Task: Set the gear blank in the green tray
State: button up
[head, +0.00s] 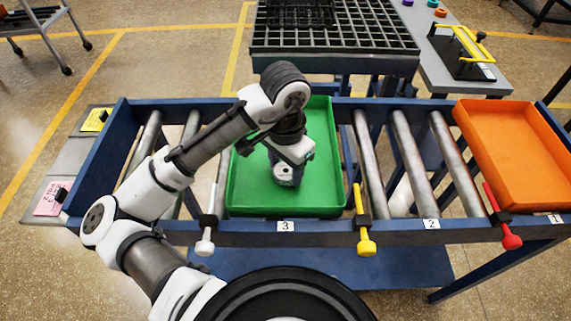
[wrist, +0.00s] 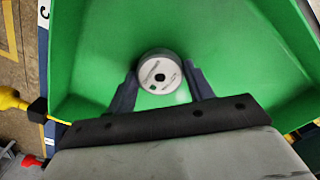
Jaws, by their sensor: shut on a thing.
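The green tray (head: 318,200) sits on the roller conveyor, by the label 3. My gripper (head: 284,178) is over the inside of the tray, pointing down. In the wrist view my gripper (wrist: 160,88) has its two dark fingers on either side of the gear blank (wrist: 160,74), a round pale disc with a dark centre hole and printed marks. The fingers are shut on it. The tray floor (wrist: 100,50) shows around and behind the blank. I cannot tell whether the blank touches the floor. In the head view my gripper mostly hides the blank.
An orange tray (head: 515,150) sits at the right end of the conveyor. Bare rollers (head: 410,160) lie between the trays. White (head: 205,235), yellow (head: 363,225) and red (head: 503,222) handles stand along the front rail. A black grid rack (head: 335,45) stands behind.

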aim_at(286, 171)
jog(key=o, duration=1.2)
jog(key=shift+o, duration=0.2)
notch_tip(286, 171, up, 12)
jog(key=shift+r, duration=0.1)
